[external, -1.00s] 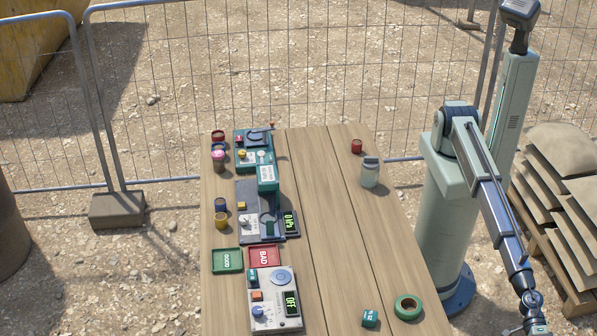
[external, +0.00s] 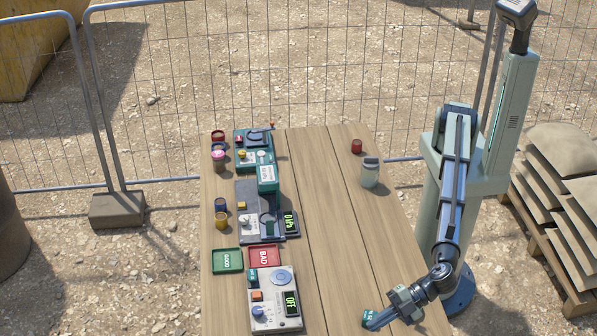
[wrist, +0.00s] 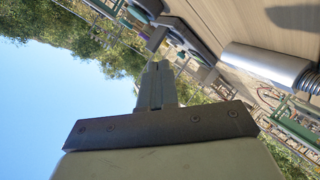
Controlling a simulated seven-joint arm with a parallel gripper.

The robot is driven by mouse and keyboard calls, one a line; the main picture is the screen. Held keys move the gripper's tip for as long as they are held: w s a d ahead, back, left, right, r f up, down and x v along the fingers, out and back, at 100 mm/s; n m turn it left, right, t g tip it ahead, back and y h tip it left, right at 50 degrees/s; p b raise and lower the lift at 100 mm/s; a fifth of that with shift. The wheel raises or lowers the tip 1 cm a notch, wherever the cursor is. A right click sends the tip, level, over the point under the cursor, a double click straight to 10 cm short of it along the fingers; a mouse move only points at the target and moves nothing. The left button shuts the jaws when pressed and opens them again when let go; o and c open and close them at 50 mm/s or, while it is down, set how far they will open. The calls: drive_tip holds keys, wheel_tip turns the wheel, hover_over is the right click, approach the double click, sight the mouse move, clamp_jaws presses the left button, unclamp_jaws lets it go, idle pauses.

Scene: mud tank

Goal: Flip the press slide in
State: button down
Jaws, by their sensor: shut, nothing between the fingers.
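The press is probably the grey machine with a teal upright head (external: 268,178) and a green-lit display (external: 290,222), at the middle left of the table. Its slide is too small to tell apart with certainty. My gripper (external: 370,325) is low at the front right of the table, far from the press, pointing left. Its fingers (wrist: 155,80) are shut together and empty in the wrist view.
Green tray (external: 228,260), red tray (external: 264,257) and white device (external: 274,306) lie front left. The table middle is clear.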

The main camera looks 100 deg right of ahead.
drive_tip(key=w+d+r+m+g+h, duration=0.1)
drive_tip(key=w+d+m+g+h, duration=0.1)
drive_tip(key=w+d, duration=0.4)
drive_tip(key=w+d+r+m+g+h, duration=0.2)
drive_tip(key=w+d+m, duration=0.4)
drive_tip(key=d, duration=1)
drive_tip(key=w+d+r+m+g+h, duration=0.1)
drive_tip(key=w+d+m+g+h, duration=0.3)
drive_tip(key=d, duration=0.7)
drive_tip(key=w+m+h, duration=0.1)
drive_tip(key=w, duration=0.1)
drive_tip(key=shift+w+d+r+m+h, duration=0.2)
drive_tip(key=shift+w+d+m+h, duration=0.1)
drive_tip(key=shift+w+d+m, duration=0.1)
drive_tip(key=x, duration=0.9)
drive_tip(key=shift+d+f, duration=0.1)
drive_tip(key=shift+f, duration=0.15)
drive_tip(key=shift+d+f, duration=0.2)
drive_tip(key=shift+d, duration=1.95)
